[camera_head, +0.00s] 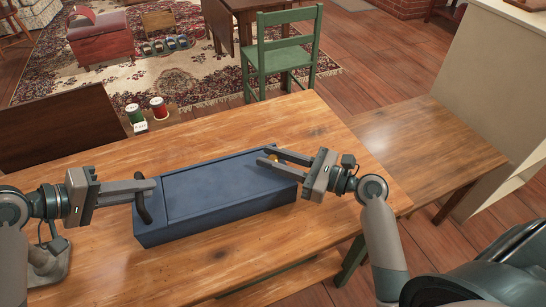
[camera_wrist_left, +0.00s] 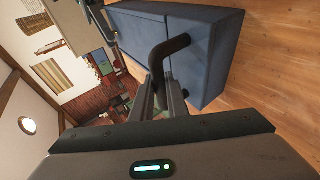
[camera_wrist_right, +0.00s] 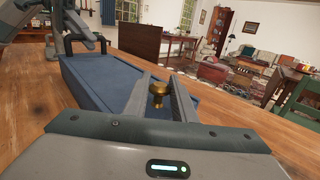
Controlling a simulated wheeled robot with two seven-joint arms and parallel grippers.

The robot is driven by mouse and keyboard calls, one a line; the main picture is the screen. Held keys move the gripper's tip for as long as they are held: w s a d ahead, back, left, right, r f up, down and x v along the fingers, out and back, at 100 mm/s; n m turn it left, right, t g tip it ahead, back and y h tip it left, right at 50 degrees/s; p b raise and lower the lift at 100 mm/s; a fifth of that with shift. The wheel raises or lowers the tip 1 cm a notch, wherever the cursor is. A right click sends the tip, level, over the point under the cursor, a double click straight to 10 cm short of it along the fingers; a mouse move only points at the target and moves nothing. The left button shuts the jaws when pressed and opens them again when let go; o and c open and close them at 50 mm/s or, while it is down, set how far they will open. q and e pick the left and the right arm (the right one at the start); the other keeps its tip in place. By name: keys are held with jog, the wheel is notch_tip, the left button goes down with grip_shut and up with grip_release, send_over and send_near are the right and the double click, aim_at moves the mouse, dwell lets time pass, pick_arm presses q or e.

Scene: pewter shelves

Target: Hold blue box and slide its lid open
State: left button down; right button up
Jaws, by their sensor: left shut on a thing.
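The blue box (camera_head: 220,190) lies on the wooden table with its flat lid (camera_head: 225,178) on top. A dark curved handle (camera_head: 144,213) sticks out from its left end. My left gripper (camera_head: 146,186) is shut on this handle, which also shows between the fingers in the left wrist view (camera_wrist_left: 168,48). A small brass knob (camera_wrist_right: 158,91) stands on the lid near the right end. My right gripper (camera_head: 263,155) has its fingers on either side of the knob, with a gap between them, so it is open. The lid appears to cover the box, and the inside is hidden.
The wooden table (camera_head: 300,115) is clear around the box. A green chair (camera_head: 283,55) is behind the table, and a lower wooden surface (camera_head: 430,150) lies to the right.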

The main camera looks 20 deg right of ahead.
grip_shut()
jog(key=d, duration=1.6)
jog(key=shift+s, duration=0.35)
jog(key=o, duration=0.7)
grip_release()
jog(key=shift+a, duration=0.1)
jog(key=shift+o, duration=0.2)
jog(key=shift+s, duration=0.1)
jog(key=v, duration=1.2)
